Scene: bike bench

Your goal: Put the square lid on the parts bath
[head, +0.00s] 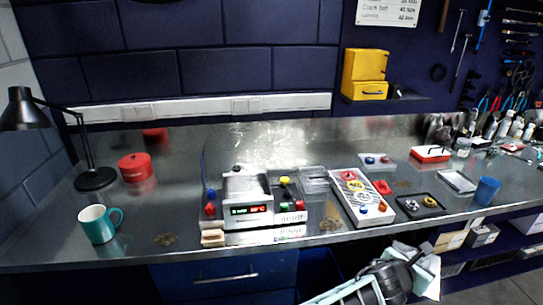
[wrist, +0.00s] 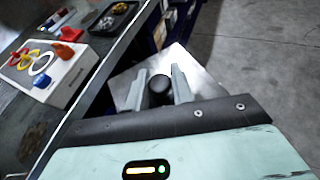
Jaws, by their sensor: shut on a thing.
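The square lid (head: 430,279) is a pale, shiny plate held out in front of the bench's front edge, at the lower right of the head view. In the wrist view the lid (wrist: 206,72) has a round black knob (wrist: 159,82), and my gripper (wrist: 159,90) is shut on that knob. My gripper (head: 413,261) partly hides the lid in the head view. What looks like the parts bath (head: 246,210) is a white unit with lit displays at the middle of the bench, left of my gripper. Its top opening is hard to make out.
A white panel with coloured rings (head: 362,197) stands right of the bath. A black tray (head: 421,206), a blue cup (head: 486,190), a teal mug (head: 98,224), a red tin (head: 135,167) and a lamp (head: 95,178) are also on the bench.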

